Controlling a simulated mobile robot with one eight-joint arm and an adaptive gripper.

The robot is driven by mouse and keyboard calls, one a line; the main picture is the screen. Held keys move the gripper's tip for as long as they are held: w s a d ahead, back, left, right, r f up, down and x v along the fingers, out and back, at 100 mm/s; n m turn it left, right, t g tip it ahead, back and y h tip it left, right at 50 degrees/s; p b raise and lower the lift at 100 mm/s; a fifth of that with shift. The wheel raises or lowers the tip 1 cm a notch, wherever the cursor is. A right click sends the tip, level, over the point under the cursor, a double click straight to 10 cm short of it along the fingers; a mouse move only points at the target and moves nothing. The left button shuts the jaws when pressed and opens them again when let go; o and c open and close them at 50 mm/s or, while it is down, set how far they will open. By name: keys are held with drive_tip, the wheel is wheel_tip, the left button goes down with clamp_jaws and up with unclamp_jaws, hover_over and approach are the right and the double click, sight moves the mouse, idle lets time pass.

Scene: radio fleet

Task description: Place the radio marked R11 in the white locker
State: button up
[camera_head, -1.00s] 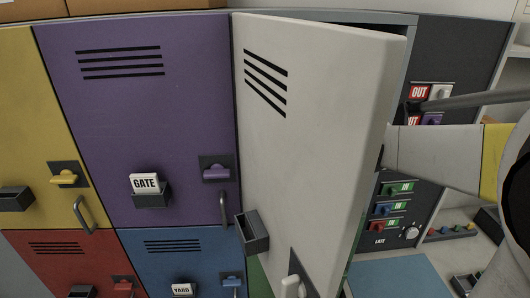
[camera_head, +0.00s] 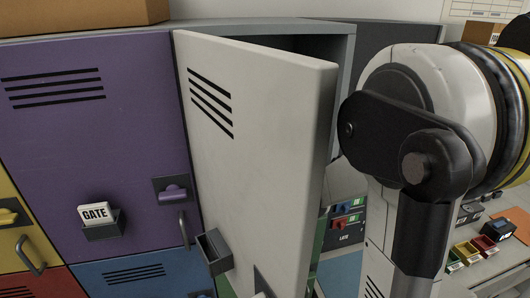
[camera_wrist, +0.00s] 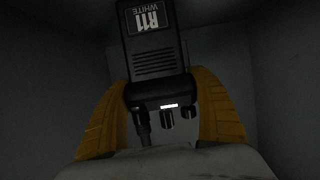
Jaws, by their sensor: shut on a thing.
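The white locker's door (camera_head: 265,150) stands ajar in the head view, with the dark opening (camera_head: 300,46) showing above and behind it. My gripper is hidden in the head view; my arm passes to the right of the door. In the wrist view, my gripper (camera_wrist: 165,105) has its yellow fingers shut on the black radio (camera_wrist: 155,60). Its label reads R11 WHITE and appears upside down, with the knobs toward me. Dim grey walls surround the radio and gripper, like the inside of a locker. Whether the radio touches a surface cannot be told.
A purple locker (camera_head: 85,130) with a GATE card (camera_head: 97,213) is left of the white door, shut. A blue locker (camera_head: 135,278) lies below. The door's edge is close to my arm.

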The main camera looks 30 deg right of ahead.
drive_tip(key=shift+f, duration=0.1)
drive_tip(key=o, duration=1.5)
drive_tip(key=shift+s+a+r, duration=0.1)
drive_tip(key=shift+s+r, duration=0.1)
drive_tip(key=b+v, duration=0.1)
drive_tip(key=v, duration=1)
drive_tip(key=shift+s+r, duration=0.1)
drive_tip(key=shift+s, duration=0.2)
